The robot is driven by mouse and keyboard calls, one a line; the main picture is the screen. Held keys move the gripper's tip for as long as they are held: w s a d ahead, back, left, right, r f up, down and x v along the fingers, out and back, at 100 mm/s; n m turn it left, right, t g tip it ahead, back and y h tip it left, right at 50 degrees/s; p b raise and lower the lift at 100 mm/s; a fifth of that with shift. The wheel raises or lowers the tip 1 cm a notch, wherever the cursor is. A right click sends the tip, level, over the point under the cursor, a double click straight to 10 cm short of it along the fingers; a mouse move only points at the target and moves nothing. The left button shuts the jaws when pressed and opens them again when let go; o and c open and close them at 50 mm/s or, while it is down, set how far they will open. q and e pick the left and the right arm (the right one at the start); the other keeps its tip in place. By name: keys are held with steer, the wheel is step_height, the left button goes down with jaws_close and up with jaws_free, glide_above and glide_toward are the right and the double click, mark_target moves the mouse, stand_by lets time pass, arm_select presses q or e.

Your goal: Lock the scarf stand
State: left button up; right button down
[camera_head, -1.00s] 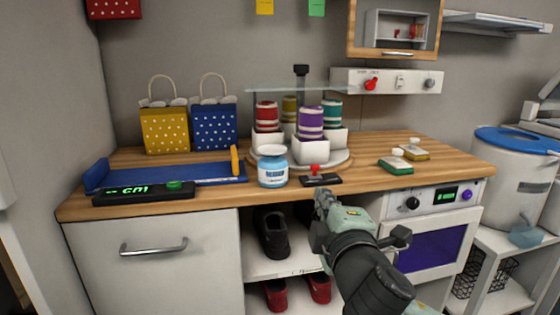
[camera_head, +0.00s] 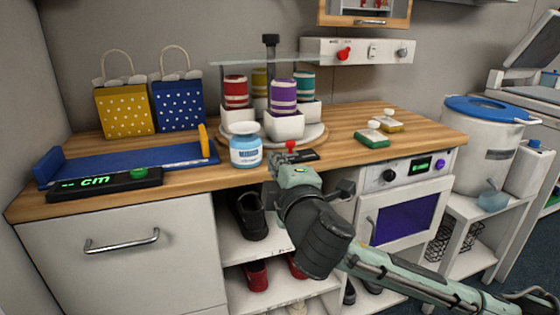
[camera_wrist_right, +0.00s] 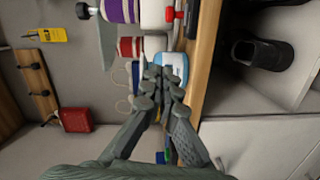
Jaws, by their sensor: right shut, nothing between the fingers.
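My right gripper (camera_head: 281,167) is shut and empty at the counter's front edge, just below the knob in the head view. The gripper partly hides the block. My left gripper is not in view.
A blue-and-white jar (camera_head: 245,152) stands left of the knob, close behind my fingertips in the wrist view. A blue tray (camera_head: 130,165), a black cm display (camera_head: 105,185) and two dotted bags lie left. Green and yellow blocks (camera_head: 372,138) sit right. Shoes fill the shelf below.

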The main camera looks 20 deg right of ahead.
mark_target(291, 148)
steer(key=w+d, duration=0.1)
steer(key=w, duration=0.1)
steer(key=w+d, duration=0.1)
steer(key=w, duration=0.2)
steer(key=w+d+f, duration=0.1)
steer(key=w+d, duration=0.1)
steer(key=shift+w+p, duration=0.4)
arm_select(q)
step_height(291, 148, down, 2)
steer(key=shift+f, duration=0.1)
arm_select(e)
steer(key=shift+d, duration=0.1)
steer(key=d, duration=0.3)
steer(key=shift+d, duration=0.3)
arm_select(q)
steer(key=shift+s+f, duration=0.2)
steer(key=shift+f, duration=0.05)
arm_select(e)
steer(key=shift+w, duration=0.1)
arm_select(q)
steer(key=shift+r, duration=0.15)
